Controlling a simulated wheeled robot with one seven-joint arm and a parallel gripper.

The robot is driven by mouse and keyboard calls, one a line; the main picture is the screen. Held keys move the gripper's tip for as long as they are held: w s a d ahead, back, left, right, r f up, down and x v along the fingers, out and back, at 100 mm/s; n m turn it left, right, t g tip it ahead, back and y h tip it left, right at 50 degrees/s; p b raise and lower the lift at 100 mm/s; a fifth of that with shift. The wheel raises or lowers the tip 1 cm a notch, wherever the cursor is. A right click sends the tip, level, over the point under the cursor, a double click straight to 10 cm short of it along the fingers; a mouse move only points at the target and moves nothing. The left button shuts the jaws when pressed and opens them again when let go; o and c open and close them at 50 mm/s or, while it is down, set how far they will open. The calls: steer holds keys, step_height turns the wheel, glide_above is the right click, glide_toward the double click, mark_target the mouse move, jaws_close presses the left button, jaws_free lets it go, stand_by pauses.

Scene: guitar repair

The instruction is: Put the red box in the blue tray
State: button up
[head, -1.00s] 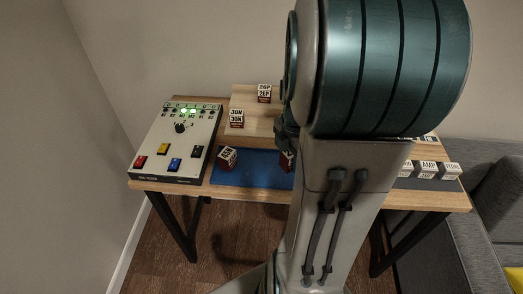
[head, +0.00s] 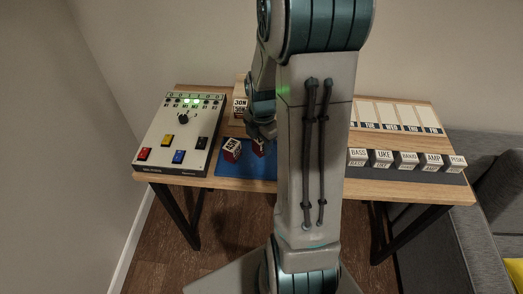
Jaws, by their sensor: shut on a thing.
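The blue tray (head: 236,171) lies on the table, right of the control panel; my arm hides its right part. A red box with white label faces (head: 231,150) sits in its left part. My gripper (head: 262,137) points down over the tray, its fingers partly hidden by my own arm. It is shut on a second red box (head: 257,149), of which only a part shows. I cannot tell whether this box touches the tray floor.
A control panel (head: 181,135) with coloured buttons and green lights stands at the left. A labelled box (head: 240,105) is on the wooden step behind the tray. Labelled blocks such as UKE (head: 381,158) line the right, before a weekday board (head: 400,116). A grey sofa (head: 490,190) is at right.

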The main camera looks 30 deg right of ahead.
mark_target(261, 152)
steer(key=shift+w+f, duration=0.15)
steer(key=shift+f, duration=1.95)
steer(key=shift+f, duration=0.1)
steer(key=shift+f, duration=0.15)
steer(key=o, duration=1.1)
steer(key=shift+c, duration=0.2)
steer(key=shift+r, duration=0.25)
